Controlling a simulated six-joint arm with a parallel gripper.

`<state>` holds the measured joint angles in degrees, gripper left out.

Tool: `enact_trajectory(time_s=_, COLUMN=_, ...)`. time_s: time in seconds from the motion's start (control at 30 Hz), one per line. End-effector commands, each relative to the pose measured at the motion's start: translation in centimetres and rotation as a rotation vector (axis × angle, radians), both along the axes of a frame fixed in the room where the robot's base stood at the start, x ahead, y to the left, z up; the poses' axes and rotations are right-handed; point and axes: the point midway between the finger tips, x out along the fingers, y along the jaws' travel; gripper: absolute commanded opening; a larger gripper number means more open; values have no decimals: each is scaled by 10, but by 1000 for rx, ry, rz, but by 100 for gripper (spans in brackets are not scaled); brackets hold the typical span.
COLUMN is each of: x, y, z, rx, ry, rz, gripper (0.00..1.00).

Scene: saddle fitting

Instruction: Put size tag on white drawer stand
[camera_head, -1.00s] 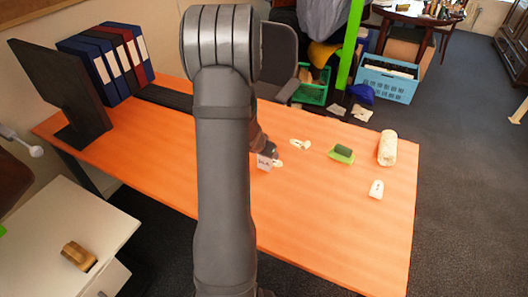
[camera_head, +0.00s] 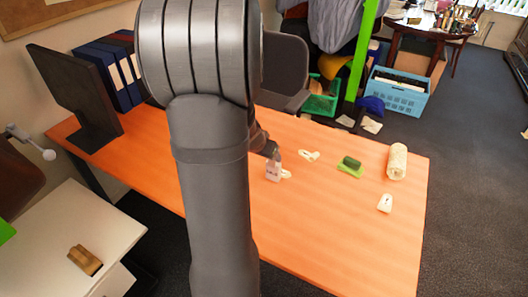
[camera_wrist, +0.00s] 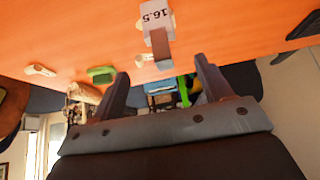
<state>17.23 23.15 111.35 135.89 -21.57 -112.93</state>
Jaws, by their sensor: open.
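The size tag, a small white block marked 16.5 (camera_wrist: 157,16) with a grey-brown part, stands on the orange desk in the wrist view. It also shows in the head view, right of my arm, as a small pale upright piece (camera_head: 273,172). My gripper (camera_wrist: 163,76) is open, with the tag ahead of its fingertips and apart from them. In the head view my gripper (camera_head: 270,149) is mostly hidden behind my arm, close to the tag. The white drawer stand (camera_head: 50,225) is at the lower left, with a brown block (camera_head: 85,260) on its top.
The orange desk (camera_head: 340,235) also holds a cream piece (camera_head: 309,155), a green sponge-like item (camera_head: 350,167), a rolled towel (camera_head: 397,162) and a white piece (camera_head: 385,203). A monitor (camera_head: 75,95) and binders (camera_head: 118,68) stand at the back left.

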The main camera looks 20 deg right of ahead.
Motion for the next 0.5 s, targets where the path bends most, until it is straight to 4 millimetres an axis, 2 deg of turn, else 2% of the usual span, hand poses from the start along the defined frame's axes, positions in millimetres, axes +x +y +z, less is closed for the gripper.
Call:
enact_trajectory(time_s=0.07, x=-2, y=2, z=5, rx=-1, ry=-1, rz=0, gripper=71)
enact_trajectory(time_s=0.1, x=-3, y=3, z=6, rx=-1, ry=-1, rz=1, gripper=76)
enact_trajectory(time_s=0.5, x=-4, y=4, z=8, rx=1, ry=1, rz=0, gripper=76)
